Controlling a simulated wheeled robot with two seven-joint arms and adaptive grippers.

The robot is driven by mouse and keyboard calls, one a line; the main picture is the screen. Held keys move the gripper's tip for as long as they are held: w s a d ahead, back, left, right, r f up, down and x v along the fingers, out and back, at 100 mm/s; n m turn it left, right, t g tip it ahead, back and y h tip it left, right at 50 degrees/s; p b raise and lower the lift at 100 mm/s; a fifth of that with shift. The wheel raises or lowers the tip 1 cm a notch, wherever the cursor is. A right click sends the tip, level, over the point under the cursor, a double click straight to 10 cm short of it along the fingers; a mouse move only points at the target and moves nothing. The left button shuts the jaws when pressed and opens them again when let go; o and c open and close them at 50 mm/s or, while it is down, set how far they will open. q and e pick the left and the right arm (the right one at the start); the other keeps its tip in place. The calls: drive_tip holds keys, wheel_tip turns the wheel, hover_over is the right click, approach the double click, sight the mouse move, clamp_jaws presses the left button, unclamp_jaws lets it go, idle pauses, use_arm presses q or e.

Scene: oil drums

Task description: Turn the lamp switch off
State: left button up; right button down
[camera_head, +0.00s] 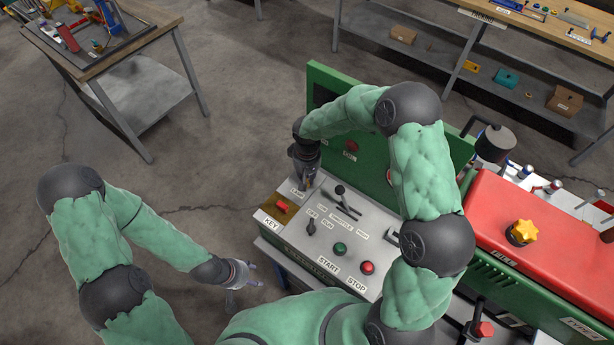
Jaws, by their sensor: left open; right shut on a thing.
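The grey control panel (318,228) is on a green machine in the middle. My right gripper (304,184) reaches down to the panel's back left corner and is shut on a small switch there. The gripper hides most of this switch, and the small label beside it is too small to read, so I cannot tell whether it is on or off. My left gripper (242,284) is open and empty, low and left of the panel, apart from it.
A green upright board stands behind. A red-topped engine (555,238) is right.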

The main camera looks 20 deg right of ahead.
drive_tip(key=n+p, duration=0.1)
drive_tip(key=n, duration=0.5)
drive_tip(key=n+p, duration=0.1)
drive_tip(key=n, duration=0.4)
drive_tip(key=shift+w+a, duration=0.1)
drive_tip(key=shift+w, duration=0.05)
drive_tip(key=shift+n, duration=0.4)
drive_tip(key=c, duration=1.1)
unclamp_jaws()
drive_tip(key=shift+c, duration=0.2)
wheel_tip(320, 180, up, 12)
